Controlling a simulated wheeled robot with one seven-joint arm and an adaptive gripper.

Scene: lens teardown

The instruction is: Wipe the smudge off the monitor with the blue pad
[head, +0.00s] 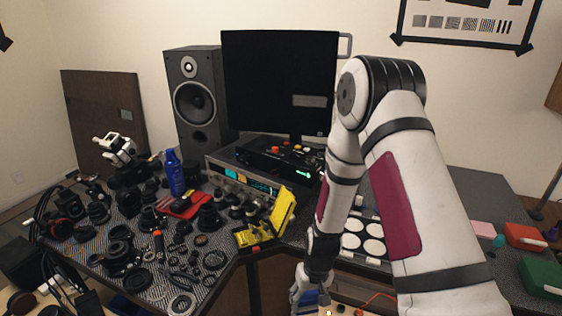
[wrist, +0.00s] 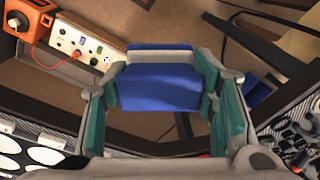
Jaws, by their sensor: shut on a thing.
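The monitor (head: 265,75) stands at the back of the desk in the head view, its dark screen facing me. A grey rectangular smudge (head: 309,101) shows on the lower right of the screen. My gripper (head: 311,299) is low at the bottom edge of the head view, in front of the desk and well below the monitor. It is shut on the blue pad (wrist: 158,88), which sits between the two teal-lined fingers in the wrist view. A bit of blue also shows at the gripper in the head view. The monitor is outside the wrist view.
A black speaker (head: 195,100) stands left of the monitor. Electronic units (head: 243,178) sit below the screen. A yellow case (head: 283,210) and many lens parts cover the left desk. A power strip (wrist: 85,45) lies below my gripper. Space before the screen's left half looks clear.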

